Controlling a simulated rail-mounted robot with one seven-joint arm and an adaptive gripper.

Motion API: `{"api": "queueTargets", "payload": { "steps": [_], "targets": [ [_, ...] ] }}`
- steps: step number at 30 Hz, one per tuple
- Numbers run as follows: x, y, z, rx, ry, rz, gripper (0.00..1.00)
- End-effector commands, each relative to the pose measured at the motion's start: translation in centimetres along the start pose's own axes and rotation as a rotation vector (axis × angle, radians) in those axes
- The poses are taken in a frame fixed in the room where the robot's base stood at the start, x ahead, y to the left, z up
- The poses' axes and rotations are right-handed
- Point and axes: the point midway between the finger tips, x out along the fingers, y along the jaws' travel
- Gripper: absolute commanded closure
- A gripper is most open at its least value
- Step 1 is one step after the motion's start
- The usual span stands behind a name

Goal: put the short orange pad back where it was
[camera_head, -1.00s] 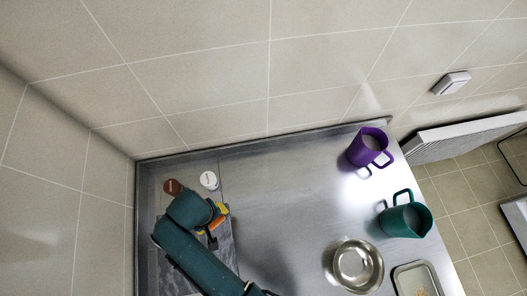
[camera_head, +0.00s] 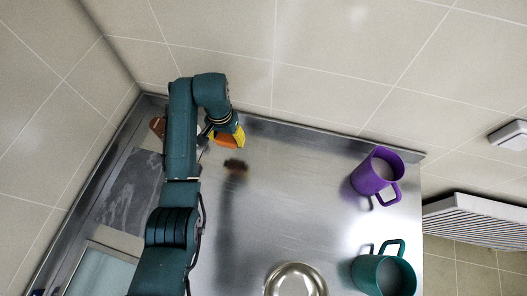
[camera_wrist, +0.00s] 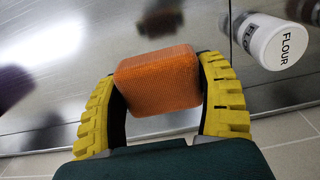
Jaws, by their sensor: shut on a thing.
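The short orange pad (camera_head: 226,141) is held between the yellow fingers of my gripper (camera_head: 230,136). In the wrist view the pad (camera_wrist: 159,82) is a blocky, textured orange piece, with a yellow ribbed finger on each side of it. My gripper (camera_wrist: 162,92) is shut on it. The pad appears raised over the steel counter (camera_head: 300,200) near the back wall, with a dark brownish patch, a shadow or reflection, on the steel. A grey slate-like mat (camera_head: 128,192) lies bare in its visible part at the left; my arm hides its right side.
A white flour jar (camera_wrist: 279,44) stands close to my gripper in the wrist view. A brown-topped jar (camera_head: 157,126) is at the back left. A purple mug (camera_head: 373,176), a teal mug (camera_head: 382,275) and a metal bowl (camera_head: 293,281) are to the right. The middle counter is clear.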

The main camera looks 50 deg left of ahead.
Motion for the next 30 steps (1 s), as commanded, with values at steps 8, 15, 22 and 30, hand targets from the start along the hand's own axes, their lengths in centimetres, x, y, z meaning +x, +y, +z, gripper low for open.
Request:
{"api": "queueTargets", "payload": {
  "steps": [8,15,22,30],
  "targets": [
    [5.3,-0.3,0.1,-0.004,-0.002,0.001,0.61],
    [8.7,-0.2,0.1,-0.004,-0.004,0.001,0.61],
    [9.9,-0.2,0.0,-0.004,0.002,0.0,0.61],
    [10.2,-0.2,0.0,-0.004,0.0,0.0,0.15]
  ]
}}
